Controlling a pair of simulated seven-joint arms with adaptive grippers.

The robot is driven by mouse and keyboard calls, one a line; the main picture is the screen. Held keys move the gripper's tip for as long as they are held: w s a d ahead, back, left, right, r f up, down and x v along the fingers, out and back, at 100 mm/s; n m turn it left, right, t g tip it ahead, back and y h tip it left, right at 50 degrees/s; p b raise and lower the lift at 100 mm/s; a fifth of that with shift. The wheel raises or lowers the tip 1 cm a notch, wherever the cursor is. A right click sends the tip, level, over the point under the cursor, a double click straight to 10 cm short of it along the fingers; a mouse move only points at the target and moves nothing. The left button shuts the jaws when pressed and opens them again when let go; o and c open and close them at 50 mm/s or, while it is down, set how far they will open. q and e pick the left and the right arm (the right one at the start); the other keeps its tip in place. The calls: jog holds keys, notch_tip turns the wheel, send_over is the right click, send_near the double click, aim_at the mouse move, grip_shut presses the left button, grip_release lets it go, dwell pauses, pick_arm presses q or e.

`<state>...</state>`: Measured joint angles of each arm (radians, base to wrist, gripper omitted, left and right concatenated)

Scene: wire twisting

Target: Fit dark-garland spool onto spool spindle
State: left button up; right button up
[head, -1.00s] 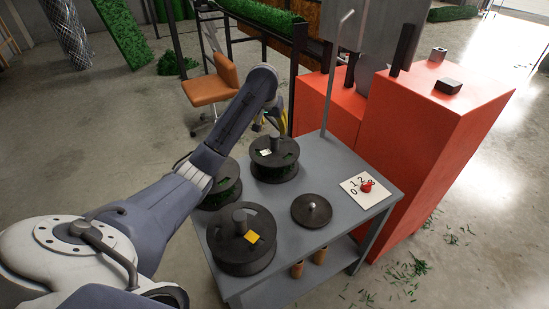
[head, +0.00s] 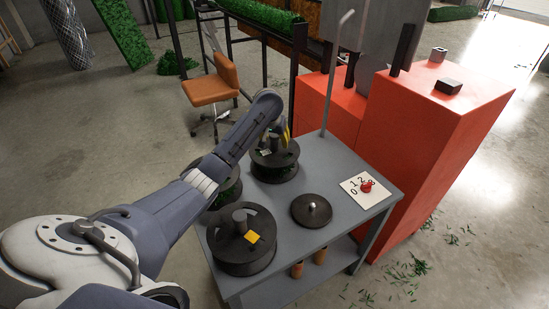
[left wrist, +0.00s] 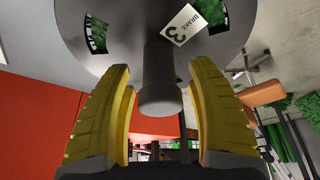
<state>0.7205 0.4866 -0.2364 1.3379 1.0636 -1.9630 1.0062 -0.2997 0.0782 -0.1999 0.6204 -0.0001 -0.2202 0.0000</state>
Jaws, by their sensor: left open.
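A dark spool (head: 274,173) with green wound in it stands at the back of the grey cart. In the left wrist view its grey hub post (left wrist: 158,95) sticks out between the yellow fingers, beside a white tag (left wrist: 184,24) reading "BRAKE" and "3". My left gripper (head: 277,135) is open over this spool, its fingers apart on either side of the post. A second spool (head: 241,256) with a yellow tag stands at the front left; a third (head: 227,194) is partly hidden by my arm. I cannot tell which object is the spindle. My right gripper is out of view.
A thin upright pole (head: 333,90) rises at the cart's back edge. A large red cabinet (head: 430,150) stands close on the right.

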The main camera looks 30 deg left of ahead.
pick_arm(q)
jog(key=shift+w+f, duration=0.2)
jog(key=shift+f, duration=0.2)
grip_shut()
dwell(0.4)
